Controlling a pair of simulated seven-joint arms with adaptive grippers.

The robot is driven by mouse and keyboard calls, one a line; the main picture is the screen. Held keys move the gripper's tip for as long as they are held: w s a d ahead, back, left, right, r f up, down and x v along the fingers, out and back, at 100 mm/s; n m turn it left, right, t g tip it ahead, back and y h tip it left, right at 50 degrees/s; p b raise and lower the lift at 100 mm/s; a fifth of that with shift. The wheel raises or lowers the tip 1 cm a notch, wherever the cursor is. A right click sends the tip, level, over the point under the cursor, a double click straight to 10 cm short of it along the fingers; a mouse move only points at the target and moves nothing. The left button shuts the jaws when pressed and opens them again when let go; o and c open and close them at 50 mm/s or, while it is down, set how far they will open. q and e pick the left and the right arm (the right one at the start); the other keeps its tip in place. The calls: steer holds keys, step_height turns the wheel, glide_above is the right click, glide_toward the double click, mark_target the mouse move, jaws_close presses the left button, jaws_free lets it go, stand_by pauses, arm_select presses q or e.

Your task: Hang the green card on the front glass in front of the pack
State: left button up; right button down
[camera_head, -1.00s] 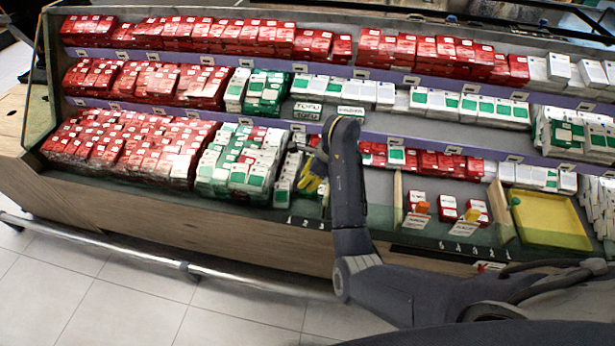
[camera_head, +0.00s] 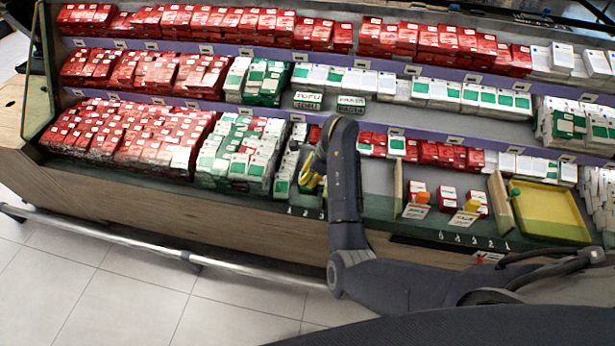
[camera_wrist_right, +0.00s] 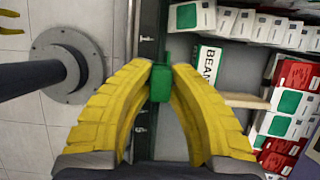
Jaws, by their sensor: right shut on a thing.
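My right gripper shows in the wrist view (camera_wrist_right: 162,78), its yellow fingertips shut on a small green piece (camera_wrist_right: 161,88), which looks like the green card. This piece is over the dark front strip (camera_wrist_right: 147,40) of the shelf; whether it touches cannot be told. In the head view the right gripper (camera_head: 312,178) is partly hidden behind my forearm, left of a wooden divider. Red packs (camera_head: 446,195) stand right of that divider, behind an orange-topped card (camera_head: 418,204) and a yellow-topped card (camera_head: 468,213). At the wrist view's edge, yellow strips may be my left gripper (camera_wrist_right: 8,22).
Red and green-white packs fill the tiers. Wooden dividers (camera_head: 398,188) stand by the lowest bay, with a yellow tray (camera_head: 550,212) at right. A metal rail (camera_head: 120,242) runs before the shelf. A "BEAM" sign (camera_wrist_right: 208,65) lies near my fingertips. A small green piece (camera_head: 515,193) is beside the tray.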

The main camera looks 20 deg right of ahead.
steer(key=c, duration=1.3)
jaws_free()
steer(key=v, duration=1.2)
